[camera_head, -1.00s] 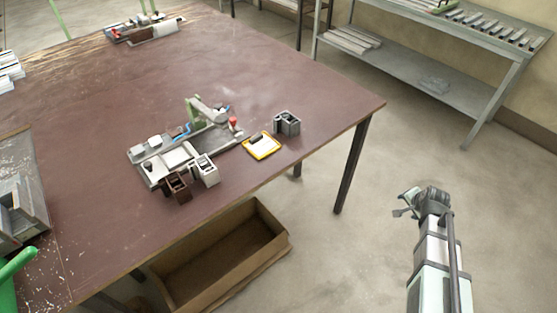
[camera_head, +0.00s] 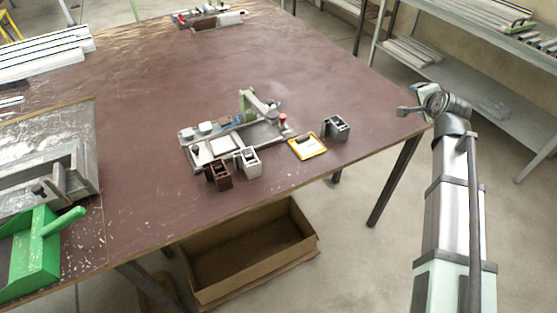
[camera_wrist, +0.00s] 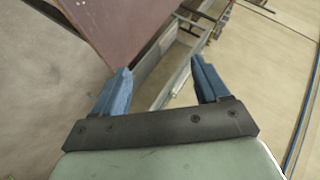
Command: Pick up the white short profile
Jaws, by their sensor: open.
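The white short profile (camera_head: 248,163) stands on the brown table (camera_head: 330,75), at the front edge of the clamp fixture (camera_head: 230,140). A brown short profile (camera_head: 218,176) stands close on its left. A grey short profile (camera_head: 336,128) stands further right. My gripper (camera_head: 408,110) is at the right corner of the table in the head view, well away from the profiles. In the wrist view my gripper (camera_wrist: 162,85) shows two blue fingers spread apart with nothing between them. No profile shows in the wrist view.
A yellow-edged pad (camera_head: 307,146) lies between the white and grey profiles. The fixture's upright clamp arm with a red knob (camera_head: 283,120) rises behind them. A cardboard box (camera_head: 250,252) is on the floor below. A green dustpan (camera_head: 35,255) is at left. The table's right side is clear.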

